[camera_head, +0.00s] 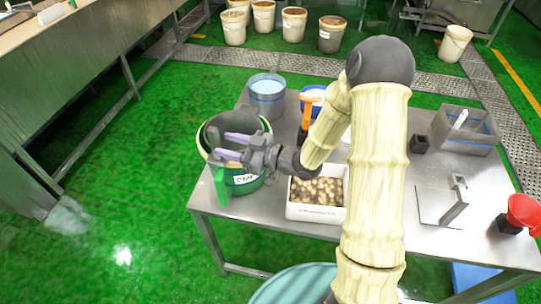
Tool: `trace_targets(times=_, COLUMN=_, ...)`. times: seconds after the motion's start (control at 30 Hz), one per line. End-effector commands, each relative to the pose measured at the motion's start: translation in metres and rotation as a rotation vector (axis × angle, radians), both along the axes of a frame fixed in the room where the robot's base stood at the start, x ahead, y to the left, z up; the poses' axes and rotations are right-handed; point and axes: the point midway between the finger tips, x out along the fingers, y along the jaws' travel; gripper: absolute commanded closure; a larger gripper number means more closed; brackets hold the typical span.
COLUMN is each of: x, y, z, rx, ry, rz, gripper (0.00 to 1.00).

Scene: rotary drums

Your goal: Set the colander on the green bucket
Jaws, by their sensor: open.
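The green bucket (244,186) stands at the left end of the steel table, with a white label on its side. A round grey vessel with a pale rim, apparently the colander (216,124), sits at the bucket's mouth and looks tilted. I cannot tell whether it rests fully on the bucket's rim. My gripper (228,147) is open, its two purple fingers pointing left over the bucket's mouth, in front of the colander. The gripper hides part of both, and I cannot tell whether the fingers touch the colander. A green strip (221,187) hangs down the bucket's left side.
A white bin of brownish pieces (317,214) stands right of the bucket, and a pale blue pail (267,96) behind it. A grey tray (466,129), a metal bracket (441,206) and a red funnel (524,212) are at the right. The floor left of the table is clear.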

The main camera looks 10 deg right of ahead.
Motion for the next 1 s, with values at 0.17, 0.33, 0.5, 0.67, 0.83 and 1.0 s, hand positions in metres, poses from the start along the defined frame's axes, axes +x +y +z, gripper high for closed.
trace_targets(times=0.17, x=-0.016, y=-0.034, z=-0.002, rx=0.000, ry=0.000, rz=-0.004, gripper=0.57)
trace_targets(times=0.33, x=-0.031, y=-0.065, z=-0.002, rx=0.000, ry=-0.001, rz=-0.005, gripper=0.57)
trace_targets(times=0.5, x=-0.045, y=-0.095, z=-0.001, rx=0.000, ry=0.000, rz=-0.004, gripper=0.57)
trace_targets(times=0.67, x=-0.054, y=-0.114, z=0.000, rx=0.000, ry=-0.001, rz=-0.003, gripper=0.57)
trace_targets(times=0.83, x=-0.058, y=-0.119, z=0.000, rx=0.001, ry=0.000, rz=0.000, gripper=0.57)
trace_targets(times=1.0, x=-0.058, y=-0.119, z=0.001, rx=0.001, ry=0.000, rz=0.001, gripper=0.57)
